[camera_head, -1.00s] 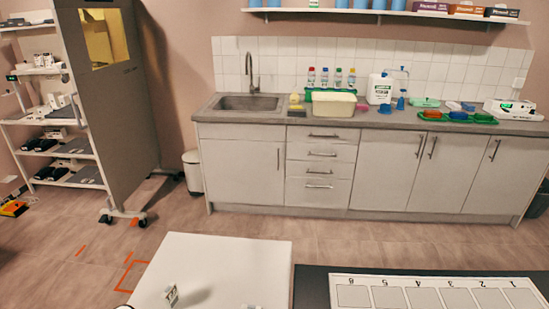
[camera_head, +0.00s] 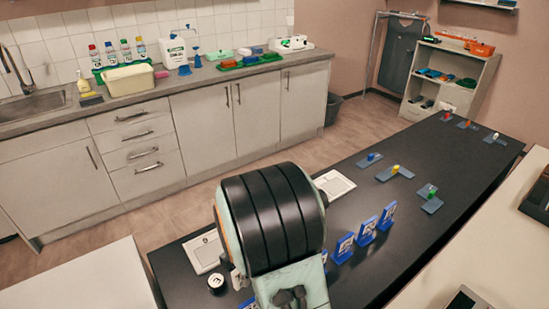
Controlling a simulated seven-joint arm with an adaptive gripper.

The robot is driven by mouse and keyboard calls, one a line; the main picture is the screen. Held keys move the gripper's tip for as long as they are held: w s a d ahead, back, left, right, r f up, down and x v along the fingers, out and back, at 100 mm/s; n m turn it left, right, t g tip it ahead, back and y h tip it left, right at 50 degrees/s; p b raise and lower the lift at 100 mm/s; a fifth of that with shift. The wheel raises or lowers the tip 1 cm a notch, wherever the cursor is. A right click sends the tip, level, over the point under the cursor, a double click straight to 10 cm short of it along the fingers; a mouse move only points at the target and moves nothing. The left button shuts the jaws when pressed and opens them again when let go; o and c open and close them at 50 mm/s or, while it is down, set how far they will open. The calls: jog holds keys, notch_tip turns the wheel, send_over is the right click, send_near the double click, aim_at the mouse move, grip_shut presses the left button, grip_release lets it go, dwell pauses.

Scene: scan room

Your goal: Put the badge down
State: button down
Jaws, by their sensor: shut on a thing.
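Several blue upright stands with white picture cards stand in a row on the dark table (camera_head: 400,262); three show clearly to the right of my arm: the near stand (camera_head: 343,248), the middle stand (camera_head: 367,231) and the far stand (camera_head: 386,216). A bit of blue (camera_head: 248,303) shows at the bottom edge, left of my arm. I cannot tell which, if any, is the task's badge. My arm's thick dark and mint link fills the lower middle and hides the table behind it. My gripper and anything in it are out of sight.
White framed plates lie left (camera_head: 205,252) and right (camera_head: 333,185) of my arm. A round black-rimmed item (camera_head: 216,282) sits near the left plate. Small coloured items on grey-blue bases (camera_head: 396,171) stand farther along. Clear dark tabletop lies right of the stands.

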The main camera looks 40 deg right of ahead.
jog(key=s+d+f+m, duration=0.1)
jog(key=s+d+m, duration=0.2)
jog(key=d, duration=0.4)
jog(key=w+d+f, duration=0.1)
jog(key=w+f, duration=0.2)
jog(key=w, duration=0.1)
jog(key=w+d+f, duration=0.2)
jog(key=w+f, duration=0.1)
jog(key=w+d+f, duration=0.2)
jog(key=w+f, duration=0.1)
jog(key=w, duration=0.1)
jog(key=shift+w+d, duration=0.2)
jog(key=shift+w, duration=0.15)
jog(key=shift+w+d+f, duration=0.1)
jog(key=shift+w+f, duration=0.1)
jog(key=shift+f, duration=0.1)
jog(key=shift+w+d+f, duration=0.1)
jog(key=shift+w+f, duration=0.1)
jog(key=shift+f, duration=0.75)
jog(key=shift+w+d+f, duration=0.1)
jog(key=shift+w+f, duration=0.05)
jog(key=shift+f, duration=0.8)
jog(key=shift+f, duration=0.1)
jog(key=c, duration=1.1)
grip_release()
